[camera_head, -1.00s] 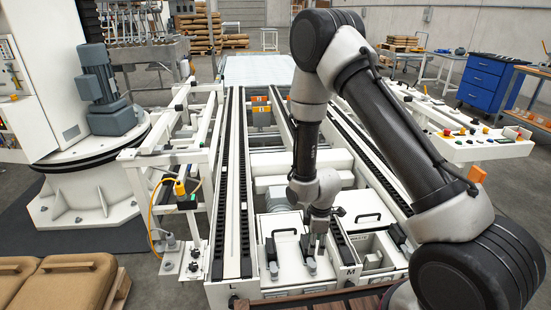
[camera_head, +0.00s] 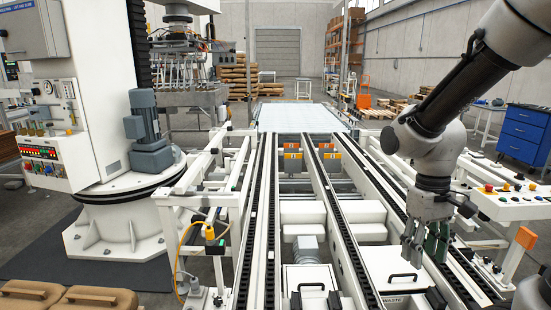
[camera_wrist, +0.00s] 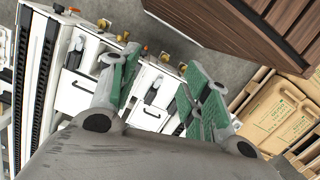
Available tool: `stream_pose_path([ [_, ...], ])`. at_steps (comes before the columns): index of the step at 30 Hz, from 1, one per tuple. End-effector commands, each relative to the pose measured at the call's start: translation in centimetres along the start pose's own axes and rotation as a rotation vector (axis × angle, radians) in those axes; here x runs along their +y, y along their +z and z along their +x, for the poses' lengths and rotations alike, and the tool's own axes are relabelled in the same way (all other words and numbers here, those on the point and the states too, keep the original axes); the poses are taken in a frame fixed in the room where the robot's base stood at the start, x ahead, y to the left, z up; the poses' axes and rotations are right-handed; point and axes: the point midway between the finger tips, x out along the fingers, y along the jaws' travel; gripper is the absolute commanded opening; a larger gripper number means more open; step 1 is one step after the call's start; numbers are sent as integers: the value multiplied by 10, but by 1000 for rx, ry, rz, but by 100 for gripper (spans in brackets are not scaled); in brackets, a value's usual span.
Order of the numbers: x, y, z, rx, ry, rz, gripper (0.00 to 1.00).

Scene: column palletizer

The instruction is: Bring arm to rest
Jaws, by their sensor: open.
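My gripper (camera_head: 425,243) hangs from my raised arm at the right of the head view, above the right side of the conveyor frame (camera_head: 268,240). Its fingers point down, stand apart and hold nothing. In the wrist view the two green-padded fingers (camera_wrist: 160,95) are spread, with white cabinets and dark handles behind them. I see nothing touching the fingers.
A control desk (camera_head: 505,205) with buttons stands at the right, close to my gripper. A blue drawer cabinet (camera_head: 522,137) is behind it. Tan sacks (camera_head: 65,300) lie at the lower left. Slatted brown boards (camera_wrist: 240,25) show in the wrist view.

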Motion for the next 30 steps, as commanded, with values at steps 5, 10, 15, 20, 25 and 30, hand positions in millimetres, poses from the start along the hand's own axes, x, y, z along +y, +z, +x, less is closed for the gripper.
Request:
stream_pose_path([
  [5, 14, 43, -54, 187, -5, 107, 47],
  [10, 25, 70, -92, 387, 7, 167, 47],
  [15, 31, 85, -114, 512, 21, 206, 47],
  [20, 33, 89, -119, 539, 25, 219, 47],
  [25, 33, 89, -119, 539, 25, 219, 47],
  [30, 33, 89, -119, 539, 25, 219, 47],
])
